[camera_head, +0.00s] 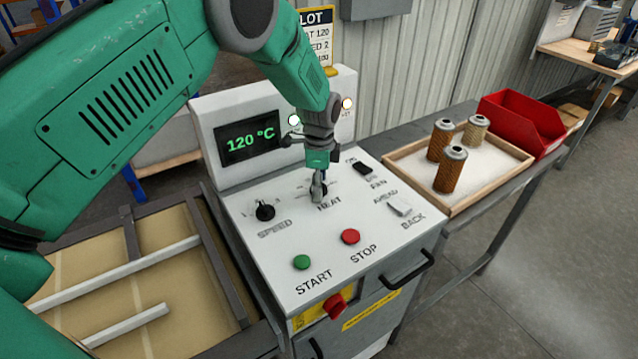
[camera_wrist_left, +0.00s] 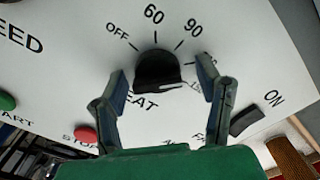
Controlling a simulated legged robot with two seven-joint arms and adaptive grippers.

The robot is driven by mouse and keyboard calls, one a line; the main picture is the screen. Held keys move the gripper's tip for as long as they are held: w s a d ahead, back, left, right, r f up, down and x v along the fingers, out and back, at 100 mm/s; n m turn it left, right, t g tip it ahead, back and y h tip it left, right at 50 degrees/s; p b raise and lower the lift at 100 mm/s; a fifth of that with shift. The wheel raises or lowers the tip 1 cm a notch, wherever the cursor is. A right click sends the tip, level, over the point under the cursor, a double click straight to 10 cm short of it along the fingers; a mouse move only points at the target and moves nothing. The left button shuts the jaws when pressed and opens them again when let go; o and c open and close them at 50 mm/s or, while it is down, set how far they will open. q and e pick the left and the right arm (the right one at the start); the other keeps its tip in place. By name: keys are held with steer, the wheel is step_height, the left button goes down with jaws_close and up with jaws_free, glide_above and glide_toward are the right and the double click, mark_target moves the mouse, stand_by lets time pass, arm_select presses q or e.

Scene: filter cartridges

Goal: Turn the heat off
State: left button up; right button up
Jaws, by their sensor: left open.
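The black HEAT knob (camera_wrist_left: 157,70) sits on the white control panel (camera_head: 262,240), under a scale marked OFF, 60 and 90; a further mark is partly hidden by a finger. A pale line shows along the knob's lower right edge; its exact setting is hard to read. The display (camera_head: 250,142) reads 120 °C in green. My left gripper (camera_head: 319,188) is over the HEAT knob and covers most of it in the head view. In the left wrist view its two fingers (camera_wrist_left: 163,80) are open, one on each side of the knob, with visible gaps. My right gripper is not in view.
The SPEED knob (camera_head: 265,211) is left of HEAT. The FAN switch (camera_head: 363,169) and the AHEAD/BACK switch (camera_head: 400,208) are right. Green START (camera_head: 302,262) and red STOP (camera_head: 350,237) buttons are in front. A tray (camera_head: 462,207) with filter cartridges and a red bin (camera_head: 522,118) stand right.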

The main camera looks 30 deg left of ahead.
arm_select(q)
steer(key=shift+d, duration=0.2)
steer(key=shift+c, duration=1.1)
steer(key=shift+d+r, duration=0.1)
steer(key=shift+d, duration=0.1)
steer(key=c, duration=0.9)
steer(key=shift+a, duration=0.1)
